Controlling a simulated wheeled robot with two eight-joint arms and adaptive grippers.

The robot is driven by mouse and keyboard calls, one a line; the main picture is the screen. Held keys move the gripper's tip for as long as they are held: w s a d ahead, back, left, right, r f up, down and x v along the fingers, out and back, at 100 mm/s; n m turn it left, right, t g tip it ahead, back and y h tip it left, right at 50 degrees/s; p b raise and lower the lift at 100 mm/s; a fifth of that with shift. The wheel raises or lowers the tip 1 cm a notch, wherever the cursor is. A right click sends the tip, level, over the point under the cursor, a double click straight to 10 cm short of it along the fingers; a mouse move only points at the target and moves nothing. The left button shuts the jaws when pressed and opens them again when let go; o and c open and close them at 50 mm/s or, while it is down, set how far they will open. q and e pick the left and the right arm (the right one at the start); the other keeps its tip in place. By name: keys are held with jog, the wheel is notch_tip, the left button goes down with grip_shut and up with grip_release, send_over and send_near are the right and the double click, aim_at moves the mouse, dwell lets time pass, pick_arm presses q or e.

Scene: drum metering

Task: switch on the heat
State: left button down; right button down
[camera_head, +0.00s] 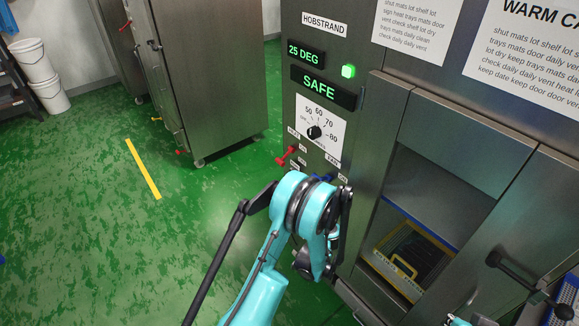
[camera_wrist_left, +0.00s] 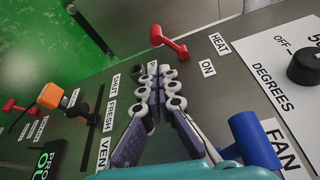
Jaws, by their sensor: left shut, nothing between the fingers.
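The red heat lever (camera_head: 287,156) sits on the steel control panel, below the dial; its knob end points down and left in the head view. In the left wrist view the red lever (camera_wrist_left: 170,43) stands beside the HEAT label (camera_wrist_left: 219,43) and ON label (camera_wrist_left: 207,68). My left gripper (camera_wrist_left: 153,70) is shut and empty, its fingertips short of the lever and apart from it in that view. In the head view my left arm hides the fingers. The displays read 25 DEG (camera_head: 306,54) and SAFE (camera_head: 320,87).
A blue fan lever (camera_wrist_left: 252,140) is close to the gripper's right. An orange slider knob (camera_wrist_left: 51,96) and another red lever (camera_wrist_left: 13,105) lie left. The black degrees dial (camera_head: 314,132) is above. An open compartment holds a yellow-edged tray (camera_head: 383,265). Green floor lies left.

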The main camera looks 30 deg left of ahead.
aim_at(285, 156)
pick_arm(q)
jog(key=shift+w+a, duration=0.1)
jog(key=x, duration=0.9)
jog(key=shift+w+a, duration=0.25)
jog(key=shift+w, duration=0.05)
